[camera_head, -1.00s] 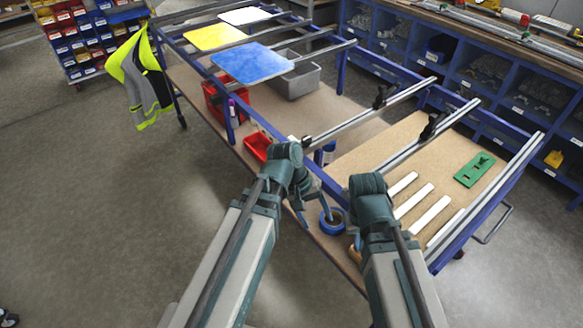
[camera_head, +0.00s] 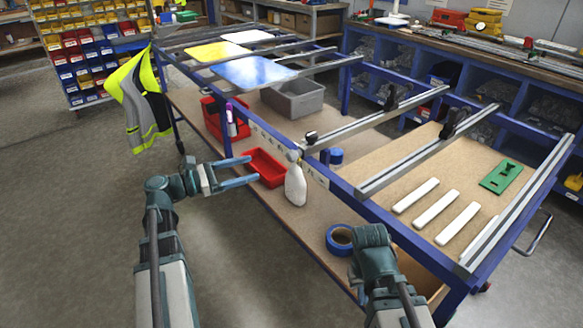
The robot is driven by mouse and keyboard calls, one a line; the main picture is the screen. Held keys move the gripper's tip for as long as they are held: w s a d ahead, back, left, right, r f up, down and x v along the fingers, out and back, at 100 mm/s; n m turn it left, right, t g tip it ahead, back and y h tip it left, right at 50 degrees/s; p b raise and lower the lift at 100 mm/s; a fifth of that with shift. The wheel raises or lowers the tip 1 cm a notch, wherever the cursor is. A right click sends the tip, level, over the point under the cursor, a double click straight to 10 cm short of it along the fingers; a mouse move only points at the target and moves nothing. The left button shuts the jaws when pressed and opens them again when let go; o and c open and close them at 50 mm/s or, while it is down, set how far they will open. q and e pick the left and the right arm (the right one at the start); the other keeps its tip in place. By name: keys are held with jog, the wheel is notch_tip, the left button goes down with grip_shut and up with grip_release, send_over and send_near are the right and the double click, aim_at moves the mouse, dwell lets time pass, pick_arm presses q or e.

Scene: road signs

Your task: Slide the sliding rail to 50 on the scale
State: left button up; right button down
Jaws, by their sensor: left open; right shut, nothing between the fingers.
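Small markings show on the front beam (camera_head: 318,178), but I cannot read the numbers. My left gripper (camera_head: 253,169) is open and empty, in front of the table's front side, left of the near end of the first rail. My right gripper (camera_head: 362,280) is low at the front edge, its fingers mostly hidden by its wrist.
A white bottle (camera_head: 296,187) hangs at the front beam, right of my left gripper. Red bins (camera_head: 264,165), blue tape (camera_head: 339,239) and a grey bin (camera_head: 293,98) sit on the lower shelf. White strips (camera_head: 436,209) lie at right. The floor at left is clear.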

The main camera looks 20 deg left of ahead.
aim_at(291, 157)
pick_arm(q)
jog(key=x, duration=1.3)
jog(key=shift+w+d, duration=0.25)
jog(key=shift+w, duration=0.05)
grip_shut()
